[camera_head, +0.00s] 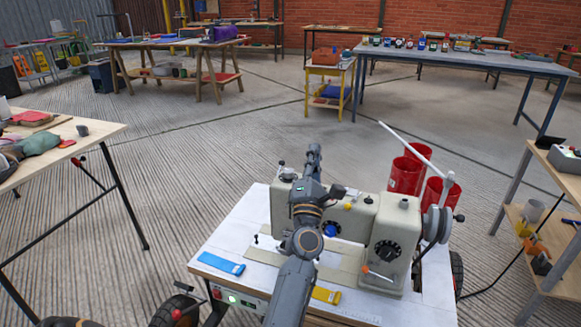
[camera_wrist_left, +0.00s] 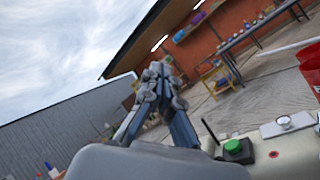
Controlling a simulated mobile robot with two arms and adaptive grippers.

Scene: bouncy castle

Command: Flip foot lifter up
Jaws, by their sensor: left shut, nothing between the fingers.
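A cream sewing machine (camera_head: 386,235) stands on a white-topped table (camera_head: 225,245) in front of me, with its handwheel on the right. The top of the machine (camera_wrist_left: 290,132) also shows at the lower right of the left wrist view. I cannot make out the foot lifter; the machine and my arm hide that area. My left gripper (camera_head: 314,152) is above and behind the machine's left end, with its fingers pointing away from me. In the left wrist view its fingers (camera_wrist_left: 157,72) are closed together and empty. My right gripper is not in view.
A blue strap (camera_head: 221,263) and a yellow strap (camera_head: 326,295) lie on the table's front. A pale rod (camera_head: 410,145) slants above the handwheel. Red cylinders (camera_head: 405,175) stand behind the machine. A workbench (camera_head: 60,140) is at left, shelves (camera_head: 540,215) at right.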

